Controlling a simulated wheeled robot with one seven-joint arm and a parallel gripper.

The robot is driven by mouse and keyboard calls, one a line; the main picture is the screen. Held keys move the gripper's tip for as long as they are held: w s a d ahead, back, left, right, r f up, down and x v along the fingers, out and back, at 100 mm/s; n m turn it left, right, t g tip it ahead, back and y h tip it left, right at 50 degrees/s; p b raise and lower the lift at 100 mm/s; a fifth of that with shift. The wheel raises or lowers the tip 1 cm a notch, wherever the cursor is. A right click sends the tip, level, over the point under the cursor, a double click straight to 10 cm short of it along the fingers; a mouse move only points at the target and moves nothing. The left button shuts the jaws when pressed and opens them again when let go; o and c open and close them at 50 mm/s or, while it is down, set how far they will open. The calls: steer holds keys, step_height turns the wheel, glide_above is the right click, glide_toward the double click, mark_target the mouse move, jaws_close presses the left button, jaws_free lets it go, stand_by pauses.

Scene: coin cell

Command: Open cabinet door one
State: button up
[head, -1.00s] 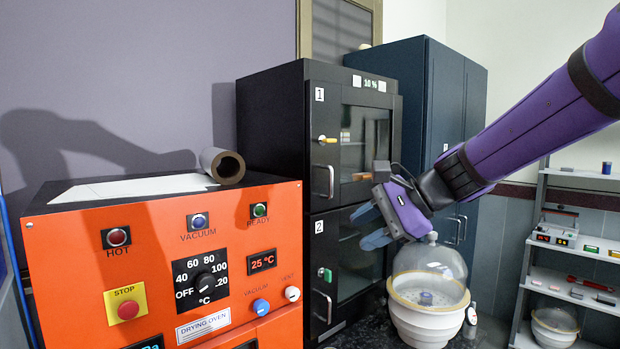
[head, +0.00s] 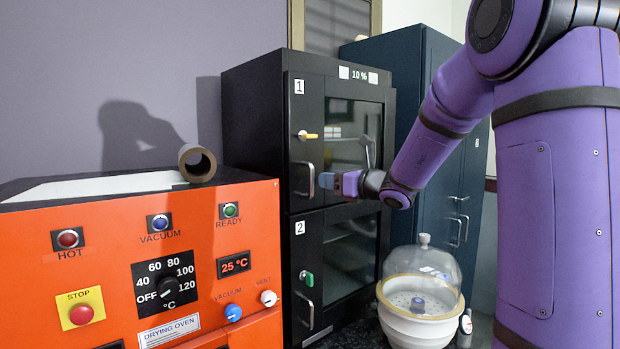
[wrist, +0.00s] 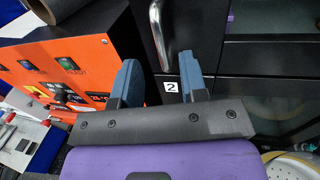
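Cabinet door one (head: 341,115) is the upper door of the black cabinet, marked 1, and looks closed. Its metal bar handle (head: 304,180) stands upright at the door's left side, below a yellow latch (head: 308,135). My gripper (head: 325,181) is just right of this handle in the head view. In the wrist view my gripper (wrist: 158,60) is open, its two blue fingers apart. The handle (wrist: 159,30) shows ahead, its lower end between the fingertips in the picture. I cannot tell whether they touch it.
Door two (head: 338,270) sits below, with a green latch and its own handle. An orange drying oven (head: 110,270) stands at the left with a rolled tube (head: 197,163) on top. A glass-domed white vessel (head: 421,310) stands at the lower right. A dark blue cabinet (head: 395,70) is behind.

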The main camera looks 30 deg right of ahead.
mark_target(311, 195)
steer(key=x, duration=0.6)
steer(key=shift+w+a, duration=0.15)
steer(key=shift+w, duration=0.15)
steer(key=shift+c, duration=0.3)
jaws_close()
